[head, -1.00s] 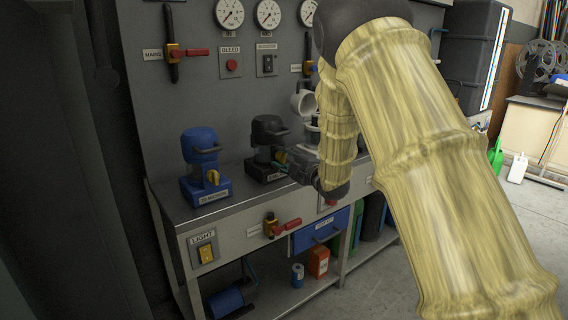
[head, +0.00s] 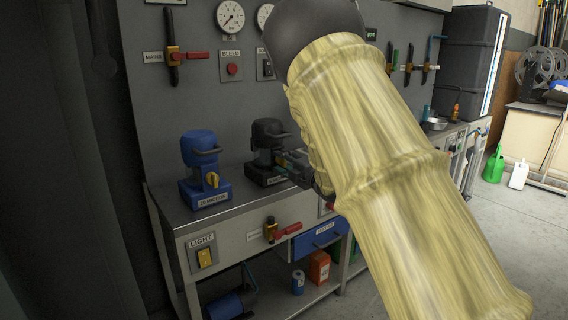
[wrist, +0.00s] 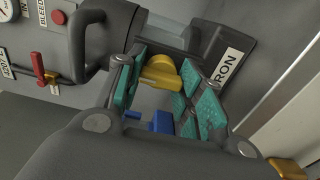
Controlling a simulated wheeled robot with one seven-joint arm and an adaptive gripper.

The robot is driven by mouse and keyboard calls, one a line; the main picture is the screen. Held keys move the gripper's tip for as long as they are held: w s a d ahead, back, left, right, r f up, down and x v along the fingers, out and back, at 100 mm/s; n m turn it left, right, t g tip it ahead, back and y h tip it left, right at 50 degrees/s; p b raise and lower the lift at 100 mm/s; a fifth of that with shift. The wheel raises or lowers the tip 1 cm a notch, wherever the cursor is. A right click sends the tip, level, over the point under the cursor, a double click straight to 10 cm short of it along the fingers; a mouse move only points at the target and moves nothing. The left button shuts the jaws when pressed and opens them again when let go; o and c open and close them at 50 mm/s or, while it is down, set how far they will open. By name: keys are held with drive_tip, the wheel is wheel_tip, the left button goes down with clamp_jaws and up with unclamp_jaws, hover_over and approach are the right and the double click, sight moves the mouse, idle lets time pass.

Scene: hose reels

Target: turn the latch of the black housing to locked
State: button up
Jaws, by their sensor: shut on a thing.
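The black housing (head: 268,134) stands on its dark base (head: 262,175) on the workbench, right of a blue housing. In the wrist view the black housing (wrist: 108,40) fills the upper left, with the labelled base (wrist: 222,62) to its right. The yellow latch (wrist: 163,73) sits between my teal finger pads. My gripper (wrist: 166,68) is shut on this latch. In the head view my gripper (head: 290,165) is at the front right of the black housing, and it hides the latch there.
The blue housing (head: 201,146) with its own yellow latch (head: 211,180) stands close on the left. The panel behind carries gauges (head: 230,15) and a red-handled valve (head: 174,55). A red-handled valve (head: 272,230) and a light switch (head: 205,256) are on the bench front.

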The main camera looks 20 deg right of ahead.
drive_tip(key=shift+f, duration=0.1)
drive_tip(key=o, duration=1)
drive_tip(key=v, duration=1.2)
